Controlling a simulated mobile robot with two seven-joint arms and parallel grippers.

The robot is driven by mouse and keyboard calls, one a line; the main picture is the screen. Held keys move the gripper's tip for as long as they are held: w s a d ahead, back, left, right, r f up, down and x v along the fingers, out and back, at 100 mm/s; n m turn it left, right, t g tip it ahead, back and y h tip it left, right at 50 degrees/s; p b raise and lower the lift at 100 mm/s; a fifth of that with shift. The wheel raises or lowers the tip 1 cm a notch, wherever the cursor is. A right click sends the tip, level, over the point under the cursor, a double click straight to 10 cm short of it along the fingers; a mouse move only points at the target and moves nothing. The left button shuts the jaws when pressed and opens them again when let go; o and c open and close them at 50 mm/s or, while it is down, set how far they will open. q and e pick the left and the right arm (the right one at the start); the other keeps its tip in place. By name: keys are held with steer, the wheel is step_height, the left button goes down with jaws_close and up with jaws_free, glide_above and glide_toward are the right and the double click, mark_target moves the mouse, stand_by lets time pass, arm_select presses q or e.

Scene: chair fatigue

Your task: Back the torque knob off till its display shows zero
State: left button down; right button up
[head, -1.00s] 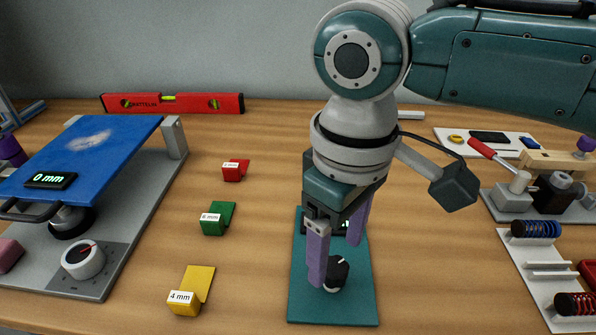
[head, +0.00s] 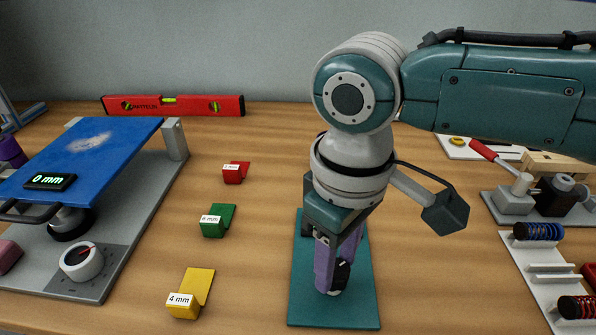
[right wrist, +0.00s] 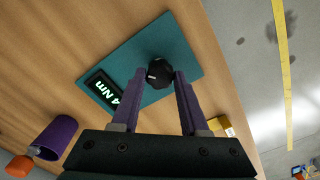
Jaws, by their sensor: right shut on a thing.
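The black torque knob (head: 341,277) with a white mark sits on the teal plate (head: 310,308) in the head view. My right gripper (head: 332,285) points down over the plate, its purple fingers shut on the knob. In the right wrist view the knob (right wrist: 159,72) shows between the fingertips (right wrist: 160,76). The display (right wrist: 104,92) on the same plate shows green-white digits ending in "4 Nm"; a finger may cover part of it. In the head view my gripper hides the display. My left gripper is not in view.
Yellow (head: 190,294), green (head: 218,219) and red (head: 236,172) labelled blocks stand left of the plate. Further left is a blue-topped stand (head: 95,150) reading "0 mm". A red level (head: 172,104) lies at the back. A white spring rack (head: 548,285) is at the right.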

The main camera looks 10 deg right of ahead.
jaws_close()
steer(key=shift+r+n+p, duration=0.2)
steer(key=shift+n+p, duration=0.45)
steer(key=shift+n, duration=0.15)
steer(key=shift+n+p, duration=0.35)
steer(key=shift+n, duration=0.55)
steer(key=shift+f+n, duration=0.15)
steer(key=shift+n, duration=0.15)
steer(key=o, duration=0.9)
jaws_free()
